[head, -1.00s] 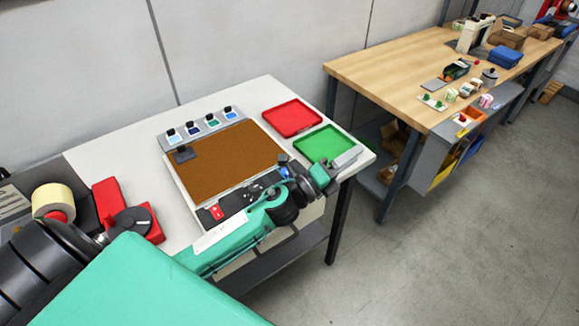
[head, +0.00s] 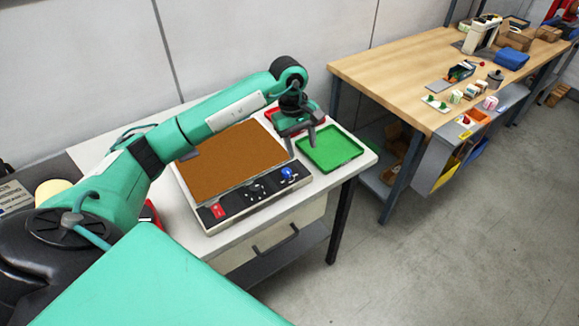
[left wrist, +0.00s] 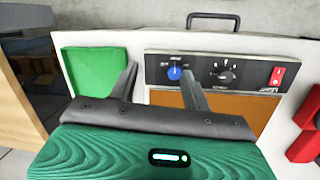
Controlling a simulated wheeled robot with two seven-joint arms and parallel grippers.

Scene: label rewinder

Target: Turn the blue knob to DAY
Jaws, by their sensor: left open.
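The blue knob (head: 288,173) sits at the right end of the dark control strip along the front of the rewinder (head: 226,213). In the left wrist view the blue knob (left wrist: 175,74) shows a light pointer mark; the labels around it are too small to read. My left gripper (head: 302,145) is open and empty, above and behind the knob, near the green tray. In the left wrist view its fingers (left wrist: 158,72) point toward the strip, with the right fingertip just in front of the knob's lower right. I cannot tell whether they touch. My right gripper is out of view.
A black selector (left wrist: 224,74) and a red switch (left wrist: 278,76) share the strip. A green tray (head: 330,148) lies to the right, with a red tray (head: 318,124) behind it, partly hidden.

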